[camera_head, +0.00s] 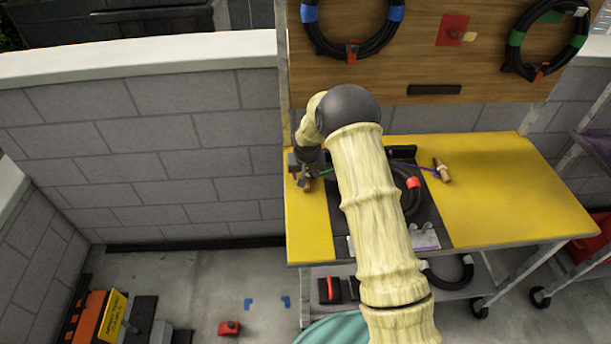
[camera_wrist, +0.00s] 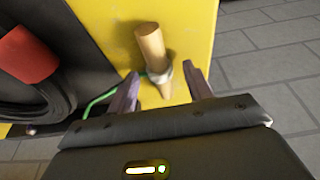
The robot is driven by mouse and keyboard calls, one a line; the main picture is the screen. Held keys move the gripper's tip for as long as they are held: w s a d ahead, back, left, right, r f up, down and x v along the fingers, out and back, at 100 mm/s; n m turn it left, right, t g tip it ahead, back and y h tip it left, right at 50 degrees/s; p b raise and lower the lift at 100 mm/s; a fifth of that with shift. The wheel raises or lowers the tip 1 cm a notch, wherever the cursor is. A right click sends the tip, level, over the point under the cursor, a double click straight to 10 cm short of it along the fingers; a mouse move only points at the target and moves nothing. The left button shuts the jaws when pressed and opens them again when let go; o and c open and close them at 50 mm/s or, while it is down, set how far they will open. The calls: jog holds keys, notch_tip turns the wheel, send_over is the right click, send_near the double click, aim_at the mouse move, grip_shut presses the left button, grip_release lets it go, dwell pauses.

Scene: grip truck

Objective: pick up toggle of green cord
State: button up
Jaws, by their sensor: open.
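The toggle of the green cord is a short wooden peg (camera_wrist: 153,45) with a pale band round it, lying on the yellow bench top in the wrist view. A bit of green cord (camera_wrist: 98,101) runs from beside it to the left. In the head view the toggle (camera_head: 307,184) is at the bench's left side, largely hidden by my gripper. My gripper (camera_wrist: 162,84) is open, its two fingers on either side of the toggle's near end. I cannot tell whether either finger touches it.
A coiled black cable with a red wrap (camera_wrist: 27,54) lies on the dark mat to the left. A second wooden toggle (camera_head: 441,171) with purple cord lies at the right of the yellow bench (camera_head: 500,200).

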aim_at(306, 176)
jog(key=shift+w+f, duration=0.1)
jog(key=shift+f, duration=0.25)
jog(key=c, duration=1.1)
jog(key=shift+r, duration=0.15)
notch_tip(306, 176, up, 10)
jog(key=shift+f+b, duration=0.1)
jog(key=shift+b, duration=0.9)
